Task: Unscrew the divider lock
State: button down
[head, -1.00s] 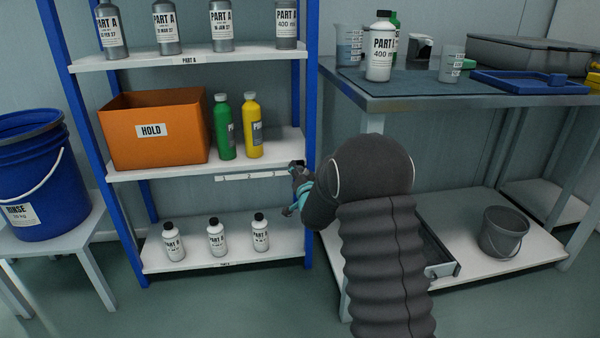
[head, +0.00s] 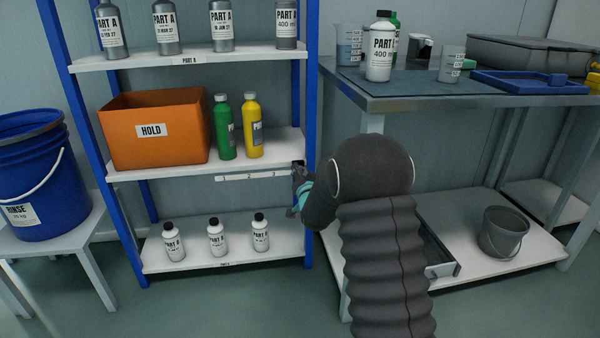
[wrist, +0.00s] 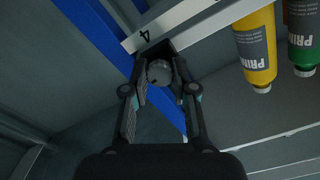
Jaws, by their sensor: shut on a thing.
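A round grey knob (wrist: 159,73), which I take to be the divider lock, sits on a dark mount at the end of a white numbered strip, next to the figure 4. My gripper (wrist: 160,82) has one finger on each side of the knob and is shut on it in the wrist view. In the head view my gripper (head: 297,193) is at the right end of the middle shelf, beside the blue post. The knob is hard to make out there, and my arm hides what lies behind it.
The numbered strip (head: 235,178) runs below the middle shelf edge. A yellow bottle (head: 252,125), a green bottle (head: 224,128) and an orange HOLD box (head: 155,150) stand on that shelf. A workbench (head: 400,98) is close on the right. Small bottles stand on the lower shelf.

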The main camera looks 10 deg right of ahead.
jog(key=shift+a+f+m, duration=0.1)
jog(key=shift+f+m, duration=0.05)
jog(key=shift+m, duration=17.35)
jog(key=c, duration=0.9)
grip_release()
